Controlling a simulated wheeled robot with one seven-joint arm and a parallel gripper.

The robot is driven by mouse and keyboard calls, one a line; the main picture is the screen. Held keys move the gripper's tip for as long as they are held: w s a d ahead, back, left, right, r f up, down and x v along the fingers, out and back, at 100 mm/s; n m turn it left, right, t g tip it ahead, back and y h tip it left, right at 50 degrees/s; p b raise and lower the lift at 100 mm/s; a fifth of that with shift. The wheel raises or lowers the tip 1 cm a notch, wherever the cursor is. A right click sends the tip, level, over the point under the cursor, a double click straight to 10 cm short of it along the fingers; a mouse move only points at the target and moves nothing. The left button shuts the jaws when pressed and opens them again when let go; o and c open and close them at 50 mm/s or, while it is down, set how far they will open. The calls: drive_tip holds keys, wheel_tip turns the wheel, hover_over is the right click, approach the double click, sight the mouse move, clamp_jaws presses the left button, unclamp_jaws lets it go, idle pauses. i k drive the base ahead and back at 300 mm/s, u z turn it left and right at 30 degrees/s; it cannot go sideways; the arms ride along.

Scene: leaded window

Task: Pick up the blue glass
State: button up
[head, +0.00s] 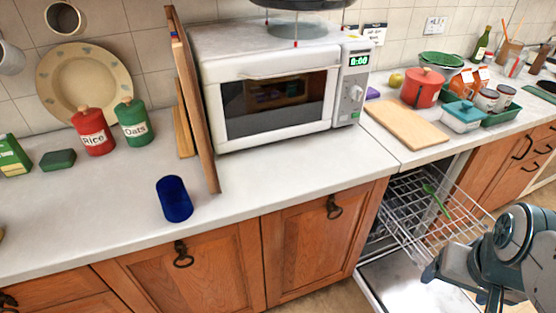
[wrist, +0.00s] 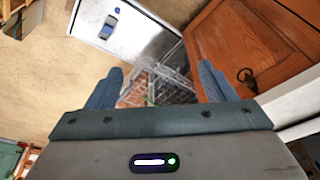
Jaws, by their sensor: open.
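The blue glass (head: 174,199) is a dark blue cup standing upright on the white counter, near its front edge, left of the microwave, in the head view. It is not visible in the wrist view. My gripper (wrist: 160,82) is open and empty in the wrist view, its two blue-grey fingers spread apart above the open dishwasher rack. In the head view my arm is at the lower right, far to the right of the glass, and the fingertips are not clearly seen.
A wooden board (head: 190,95) stands upright between the glass and the microwave (head: 275,95). Red (head: 93,131) and green (head: 133,122) canisters stand behind the glass. The open dishwasher rack (head: 425,212) juts out at right. The counter left of the glass is largely clear.

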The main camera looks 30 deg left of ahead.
sight(176, 204)
drive_tip(key=z, duration=1.95)
drive_tip(key=k, duration=1.55)
drive_tip(key=u, duration=1.9)
drive_tip(key=i, duration=0.5)
drive_tip(key=z, duration=0.05)
